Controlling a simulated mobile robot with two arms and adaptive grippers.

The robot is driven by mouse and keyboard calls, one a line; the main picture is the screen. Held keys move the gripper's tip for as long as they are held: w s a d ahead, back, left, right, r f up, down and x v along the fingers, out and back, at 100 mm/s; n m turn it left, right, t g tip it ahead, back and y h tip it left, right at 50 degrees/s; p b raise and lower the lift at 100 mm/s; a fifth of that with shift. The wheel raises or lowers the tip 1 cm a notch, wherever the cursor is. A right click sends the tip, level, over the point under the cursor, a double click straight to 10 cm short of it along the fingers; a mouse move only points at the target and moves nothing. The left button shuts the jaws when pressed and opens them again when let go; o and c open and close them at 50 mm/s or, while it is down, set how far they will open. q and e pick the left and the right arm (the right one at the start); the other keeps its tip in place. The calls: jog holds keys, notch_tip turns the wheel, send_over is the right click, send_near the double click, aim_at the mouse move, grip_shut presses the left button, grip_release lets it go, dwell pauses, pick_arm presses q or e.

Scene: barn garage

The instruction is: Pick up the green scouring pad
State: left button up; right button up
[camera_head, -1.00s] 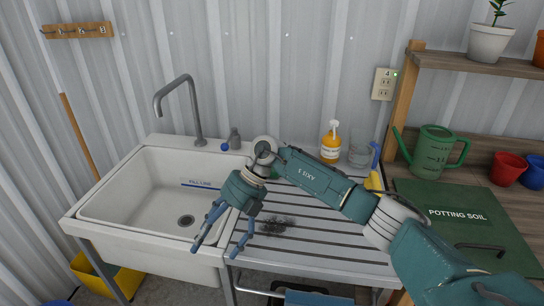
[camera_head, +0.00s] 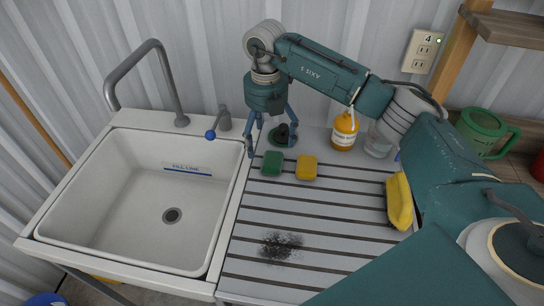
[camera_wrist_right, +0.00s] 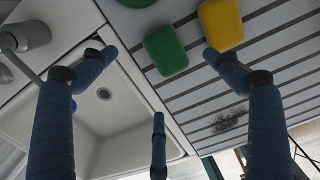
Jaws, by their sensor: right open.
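The green scouring pad (camera_head: 272,163) lies flat on the ribbed metal drainboard, close to the sink's right edge. In the right wrist view the green pad (camera_wrist_right: 165,50) shows between the spread fingers, nearer the right one. My right gripper (camera_head: 271,148) is open and empty, pointing down just behind the pad. I cannot tell its exact height above the board. A yellow sponge (camera_head: 307,167) lies right of the pad with a small gap; it also shows in the right wrist view (camera_wrist_right: 221,24). My left gripper is not in view.
A dark round object (camera_head: 285,135) sits behind the pad, partly covered by my fingers. An amber bottle (camera_head: 345,132) and a glass (camera_head: 377,145) stand behind right. A yellow item (camera_head: 399,200) lies right. The sink (camera_head: 120,205) is left. A dark smudge (camera_head: 281,246) marks the otherwise clear front drainboard.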

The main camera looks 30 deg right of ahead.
aim_at(268, 159)
jog(key=shift+s+f, duration=0.1)
jog(key=shift+f, duration=0.75)
notch_tip(268, 159, down, 4)
jog(key=shift+f+p, duration=0.1)
jog(key=shift+p, duration=1)
jog(key=shift+d+f, duration=0.1)
jog(key=shift+f, duration=0.55)
jog(key=shift+c, duration=1.3)
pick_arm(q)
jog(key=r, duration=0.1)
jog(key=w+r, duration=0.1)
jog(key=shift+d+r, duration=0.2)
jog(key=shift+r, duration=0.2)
pick_arm(e)
jog(key=c, duration=0.8)
